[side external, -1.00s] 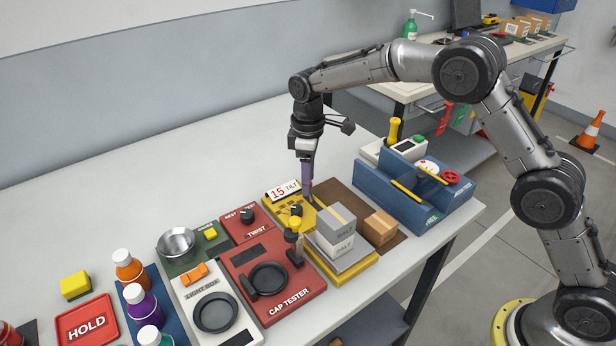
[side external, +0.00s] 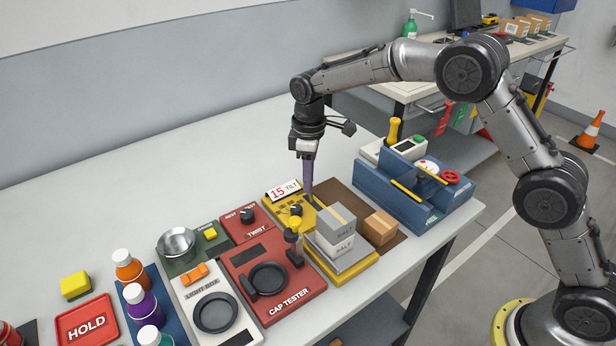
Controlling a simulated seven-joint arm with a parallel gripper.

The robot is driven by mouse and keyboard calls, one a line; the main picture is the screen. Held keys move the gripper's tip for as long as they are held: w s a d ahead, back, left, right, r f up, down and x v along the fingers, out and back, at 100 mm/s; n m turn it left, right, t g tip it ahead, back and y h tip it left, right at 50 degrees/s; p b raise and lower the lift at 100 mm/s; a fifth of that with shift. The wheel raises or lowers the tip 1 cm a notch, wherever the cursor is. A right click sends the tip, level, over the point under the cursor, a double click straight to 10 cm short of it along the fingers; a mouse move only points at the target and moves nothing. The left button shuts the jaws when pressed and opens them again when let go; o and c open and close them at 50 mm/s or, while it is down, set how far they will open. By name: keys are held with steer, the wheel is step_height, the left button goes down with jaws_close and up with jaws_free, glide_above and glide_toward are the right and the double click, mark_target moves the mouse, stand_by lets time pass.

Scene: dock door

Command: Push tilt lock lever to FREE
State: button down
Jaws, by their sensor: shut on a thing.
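The yellow tilt station (side external: 275,204) sits toward the right of the white table, with a "15 TILT" sign (side external: 284,190) at its back edge and a black knob (side external: 295,209) on top. My gripper (side external: 309,192) points straight down at the right side of this station. Its purple fingers are shut, with their tips low at the station's surface. They appear to be closed on the small tilt lock lever, which the fingertips hide. I cannot read a FREE mark or tell the lever's position.
A cardboard box (side external: 380,227) and a blue fixture (side external: 416,190) are to the right. A yellow-topped post (side external: 293,224) and the red cap tester (side external: 272,283) are to the front left. The table behind is clear.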

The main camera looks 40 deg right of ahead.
mark_target(312, 197)
steer(key=shift+s+r+t, duration=0.2)
steer(key=shift+s+t, duration=0.8)
steer(key=shift+t, duration=0.3)
steer(key=shift+s+a+f+t, duration=0.15)
steer(key=shift+s+t, duration=0.9)
steer(key=shift+t, duration=0.65)
steer(key=shift+s+f+t, duration=0.1)
steer(key=shift+s+t, duration=0.1)
steer(key=shift+t, duration=0.1)
steer(key=c, duration=0.7)
jaws_free()
steer(key=v, duration=1.3)
steer(key=shift+s+r, duration=0.25)
steer(key=shift+r, duration=0.05)
